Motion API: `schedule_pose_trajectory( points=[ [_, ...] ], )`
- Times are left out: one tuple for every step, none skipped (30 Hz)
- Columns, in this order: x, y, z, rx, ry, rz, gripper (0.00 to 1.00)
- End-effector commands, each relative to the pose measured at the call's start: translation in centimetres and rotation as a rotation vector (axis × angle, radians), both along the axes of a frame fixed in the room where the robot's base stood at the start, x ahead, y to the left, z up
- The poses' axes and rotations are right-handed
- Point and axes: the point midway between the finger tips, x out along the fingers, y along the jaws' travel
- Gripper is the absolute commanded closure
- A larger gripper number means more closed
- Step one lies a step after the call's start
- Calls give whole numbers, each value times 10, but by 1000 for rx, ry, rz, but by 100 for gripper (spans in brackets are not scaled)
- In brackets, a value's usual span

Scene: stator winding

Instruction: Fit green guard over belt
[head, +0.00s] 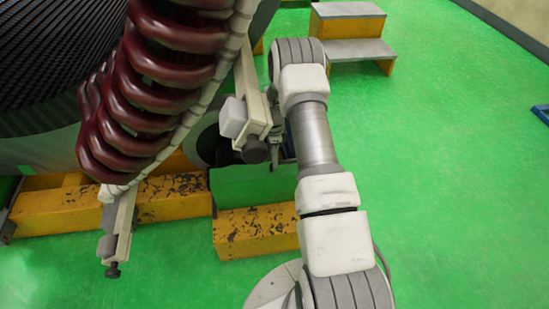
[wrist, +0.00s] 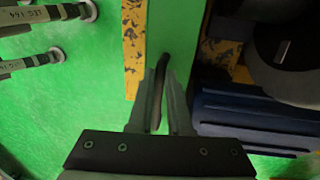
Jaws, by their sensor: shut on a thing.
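The green guard (head: 252,187) is a darker green, box-like piece above the yellow beam, below and right of a grey disc in the head view. In the wrist view a green panel (wrist: 174,28), which looks like the guard, runs up to the fingers. My gripper (wrist: 161,70) is shut on the guard at its edge; the exact contact is hard to see. In the head view my gripper (head: 276,158) is small and partly hidden by my arm, at the guard's upper right. I cannot make out the belt clearly.
Dark red coils (head: 150,85) on the large stator fill the upper left, with a pale bracket (head: 250,95) close to my gripper. Worn yellow beams (head: 172,198) lie below. A dark blue ribbed body (wrist: 245,112) is right of the fingers. Green floor (head: 450,150) is clear at right.

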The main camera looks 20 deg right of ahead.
Motion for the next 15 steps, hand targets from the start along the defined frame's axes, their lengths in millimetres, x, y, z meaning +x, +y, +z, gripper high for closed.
schedule_pose_trajectory(
  points=[
    [1,0,0,-1,-3,0,100],
    [1,0,0,-1,-3,0,100],
    [1,0,-1,-1,-3,0,100],
    [1,0,-1,-1,-3,0,100],
    [1,0,-1,-1,-3,0,100],
    [1,0,-2,-1,-3,0,100],
    [1,0,-2,-1,-3,0,100],
    [1,0,-3,-1,-3,0,100],
    [1,0,-3,-1,-3,0,100],
    [1,0,-4,-1,-3,0,100],
    [1,0,-4,-1,-3,0,100],
    [1,0,-5,-1,-3,0,100],
    [1,0,-5,-1,-3,0,100],
    [1,0,-5,-1,-3,0,100],
    [1,0,-6,-2,-3,0,100]
  ],
)
